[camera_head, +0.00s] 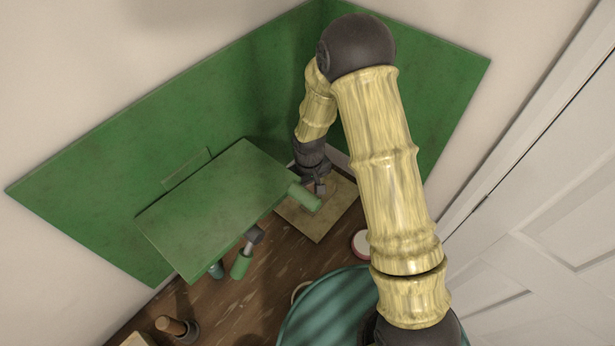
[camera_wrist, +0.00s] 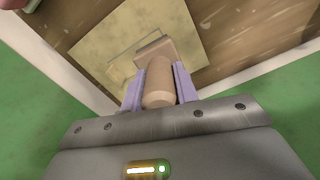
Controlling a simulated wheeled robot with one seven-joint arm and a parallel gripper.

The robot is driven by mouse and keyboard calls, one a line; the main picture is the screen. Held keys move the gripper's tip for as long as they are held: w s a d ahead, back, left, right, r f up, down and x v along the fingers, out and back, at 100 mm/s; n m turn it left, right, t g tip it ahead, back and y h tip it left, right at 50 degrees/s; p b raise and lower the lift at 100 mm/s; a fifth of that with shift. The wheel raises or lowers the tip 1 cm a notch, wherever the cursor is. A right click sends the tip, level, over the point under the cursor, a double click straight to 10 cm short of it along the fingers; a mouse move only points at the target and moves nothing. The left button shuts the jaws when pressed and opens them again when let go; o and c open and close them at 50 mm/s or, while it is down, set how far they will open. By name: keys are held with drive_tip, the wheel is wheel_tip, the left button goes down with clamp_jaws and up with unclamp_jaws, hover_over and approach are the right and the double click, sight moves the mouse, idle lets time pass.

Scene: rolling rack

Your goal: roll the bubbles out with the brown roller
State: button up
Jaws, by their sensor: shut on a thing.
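My gripper (camera_wrist: 156,75) is shut on a light brown tool (camera_wrist: 159,85), which looks like the brown roller. Its rounded end lies between the lilac fingers, and a flatter block-like part shows beyond them. In the head view my gripper (camera_head: 319,184) is low over a yellowish board (camera_head: 325,222), and the tool is mostly hidden. The board also shows in the wrist view (camera_wrist: 185,28), with a faint rectangular patch (camera_wrist: 122,62) partly behind the tool. I cannot tell whether the tool touches it. No bubbles can be made out.
A green raised panel (camera_head: 215,205) stands left of my gripper, with a green cylinder (camera_head: 304,197) at its corner and a green-handled tool (camera_head: 241,266) below. A brown-handled tool (camera_head: 172,326) is at lower left. A red-and-white round thing (camera_head: 361,243) and teal round top (camera_head: 325,315) are nearby.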

wheel_tip(320, 180, up, 2)
drive_tip(key=shift+d+p, duration=0.1)
drive_tip(key=shift+p, duration=0.4)
drive_tip(key=shift+s+r+p, duration=0.25)
drive_tip(key=shift+r+p, duration=0.1)
drive_tip(key=shift+r, duration=0.25)
